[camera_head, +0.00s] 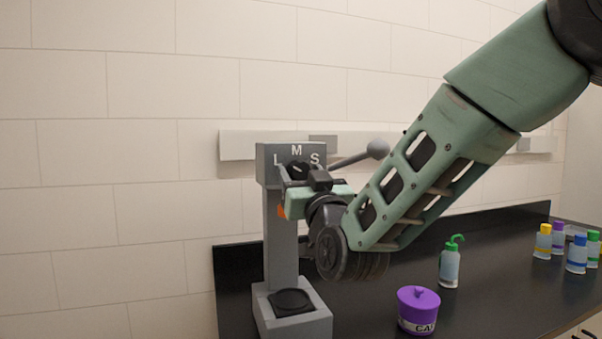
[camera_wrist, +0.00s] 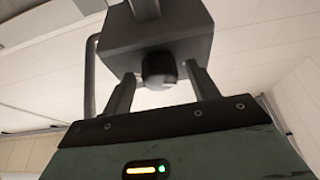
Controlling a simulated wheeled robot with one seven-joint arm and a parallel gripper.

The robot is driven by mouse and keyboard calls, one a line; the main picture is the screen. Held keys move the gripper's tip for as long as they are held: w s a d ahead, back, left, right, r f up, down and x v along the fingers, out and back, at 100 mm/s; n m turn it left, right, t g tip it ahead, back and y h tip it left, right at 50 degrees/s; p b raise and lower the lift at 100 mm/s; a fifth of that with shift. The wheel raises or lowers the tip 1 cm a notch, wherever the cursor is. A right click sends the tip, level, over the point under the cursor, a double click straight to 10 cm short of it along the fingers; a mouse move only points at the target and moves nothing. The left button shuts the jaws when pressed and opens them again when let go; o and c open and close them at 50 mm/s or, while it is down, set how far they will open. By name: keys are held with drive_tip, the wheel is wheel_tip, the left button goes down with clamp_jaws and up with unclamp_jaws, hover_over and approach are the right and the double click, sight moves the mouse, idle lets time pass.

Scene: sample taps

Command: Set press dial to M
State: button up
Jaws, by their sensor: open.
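The grey press (camera_head: 277,235) stands at the left end of the black counter. Its head carries the letters L, M and S in an arc, M at the top, above a dark dial (camera_head: 297,169). The dial is partly hidden by my gripper, and I cannot tell which letter it points to. In the wrist view, the dial (camera_wrist: 159,68) is a short dark knob on the press head (camera_wrist: 160,38). My gripper (camera_wrist: 158,80) is open, one finger on each side of the dial, with a visible gap on both sides. My gripper (camera_head: 293,177) is right in front of the press head.
A lever with a ball knob (camera_head: 376,148) sticks out right of the press head, close to my arm. A purple-lidded container (camera_head: 418,311) and a green-topped bottle (camera_head: 450,264) stand on the counter (camera_head: 365,300). Several small coloured-cap bottles stand at the far right.

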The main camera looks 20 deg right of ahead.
drive_tip(key=c, duration=1)
drive_tip(key=shift+f+m+b, duration=0.15)
drive_tip(key=shift+m+b, duration=0.35)
drive_tip(key=shift+b, duration=0.2)
drive_tip(key=shift+a+f+m+h+b, duration=0.1)
drive_tip(key=shift+m+h+b, duration=0.7)
drive_tip(key=shift+b, duration=0.15)
drive_tip(key=m+h+b, duration=0.1)
drive_tip(key=m+b, duration=0.2)
drive_tip(key=shift+m+h, duration=0.4)
drive_tip(key=m+g+h+b, duration=0.1)
drive_tip(key=m, duration=0.1)
drive_tip(key=m+h+b, duration=0.1)
drive_tip(key=m+b, duration=0.1)
drive_tip(key=shift+a+m+g, duration=0.15)
drive_tip(key=shift+m+g, duration=0.25)
drive_tip(key=shift+r+m+g+h+b, duration=0.2)
drive_tip(key=shift+m+g+h+b, duration=0.25)
drive_tip(key=shift+m, duration=0.75)
drive_tip(key=shift+r+m+g+h+b, duration=0.2)
drive_tip(key=shift+m+b, duration=0.4)
drive_tip(key=shift+m, duration=0.6)
